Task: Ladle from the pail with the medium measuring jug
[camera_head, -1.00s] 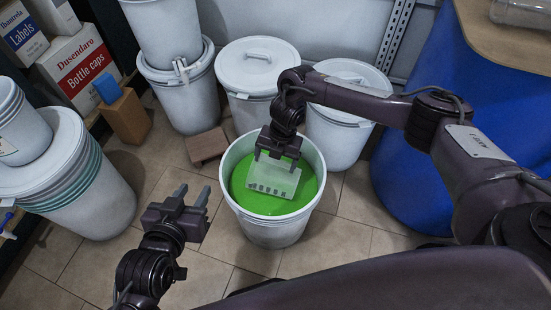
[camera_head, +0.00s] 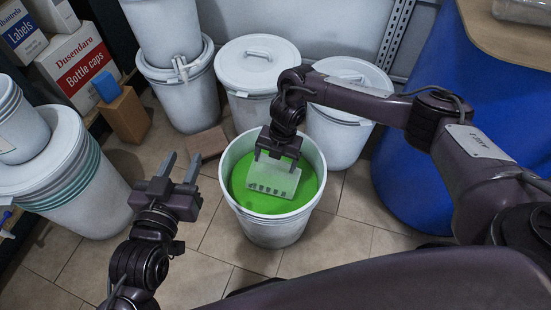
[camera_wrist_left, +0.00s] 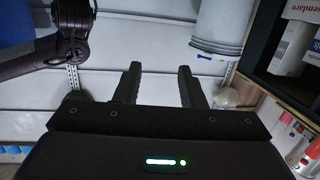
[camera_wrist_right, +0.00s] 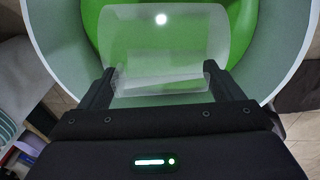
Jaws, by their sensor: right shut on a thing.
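The white pail (camera_head: 272,226) stands open on the tiled floor and holds bright green liquid (camera_head: 308,184). The medium measuring jug (camera_head: 272,181) is clear with dark markings on its side. It is inside the pail at the liquid; how deep it dips is unclear. My right gripper (camera_head: 278,156) is shut on the jug from above. In the right wrist view the jug (camera_wrist_right: 165,50) sits between the fingers, over the green liquid. My left gripper (camera_head: 182,168) is open and empty, left of the pail, with its fingers pointing up; the left wrist view shows nothing between them (camera_wrist_left: 157,85).
Lidded white drums (camera_head: 258,70) stand behind the pail, and stacked tubs (camera_head: 70,180) stand at the left. A blue barrel (camera_head: 425,160) is at the right. A wooden block (camera_head: 126,115) and boxes (camera_head: 78,68) are at the back left. Bare floor (camera_head: 225,245) lies left of the pail.

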